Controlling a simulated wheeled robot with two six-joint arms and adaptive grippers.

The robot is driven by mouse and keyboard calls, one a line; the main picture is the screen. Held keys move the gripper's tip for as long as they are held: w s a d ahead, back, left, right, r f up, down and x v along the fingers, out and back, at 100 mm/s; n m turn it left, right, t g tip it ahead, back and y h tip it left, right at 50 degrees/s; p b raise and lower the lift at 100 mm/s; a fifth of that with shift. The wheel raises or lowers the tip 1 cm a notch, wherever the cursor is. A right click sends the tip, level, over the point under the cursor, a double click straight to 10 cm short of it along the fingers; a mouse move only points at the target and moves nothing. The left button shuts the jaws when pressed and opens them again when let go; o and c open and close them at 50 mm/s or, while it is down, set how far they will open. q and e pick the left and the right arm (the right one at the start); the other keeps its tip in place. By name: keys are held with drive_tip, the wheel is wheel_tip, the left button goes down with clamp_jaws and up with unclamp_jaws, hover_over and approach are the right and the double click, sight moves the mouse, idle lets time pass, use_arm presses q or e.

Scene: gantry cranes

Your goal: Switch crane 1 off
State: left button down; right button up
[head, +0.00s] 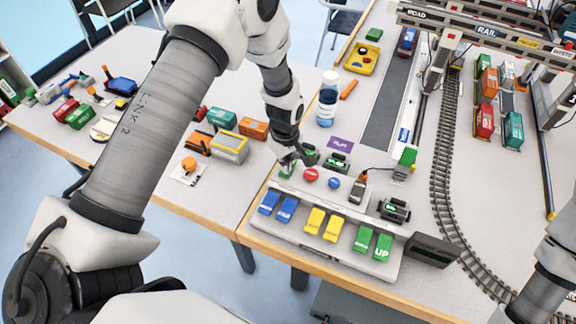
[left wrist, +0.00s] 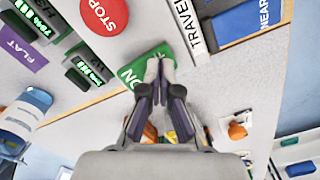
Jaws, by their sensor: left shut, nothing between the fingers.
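The control panel (head: 330,222) sits at the front edge of the right table. Its green ON switch (head: 287,170) is at the far left end and also shows in the left wrist view (left wrist: 134,74), partly covered by my fingers. My left gripper (head: 290,158) is shut and empty, with its fingertips over the green switch (left wrist: 152,62); I cannot tell if they touch it. A red STOP button (head: 311,174) is beside it, also in the left wrist view (left wrist: 104,14). My right gripper is out of view.
A blue button (head: 334,182) follows the red one. Blue (head: 269,202), yellow (head: 315,219) and green (head: 363,238) key pairs line the front. Small devices with green displays (head: 337,162) stand behind. A blue bottle (head: 327,100) and rail track (head: 442,150) are farther back.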

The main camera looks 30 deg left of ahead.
use_arm(q)
drive_tip(key=shift+r+p, duration=2.45)
drive_tip(key=shift+r, duration=0.95)
drive_tip(key=shift+f, duration=0.1)
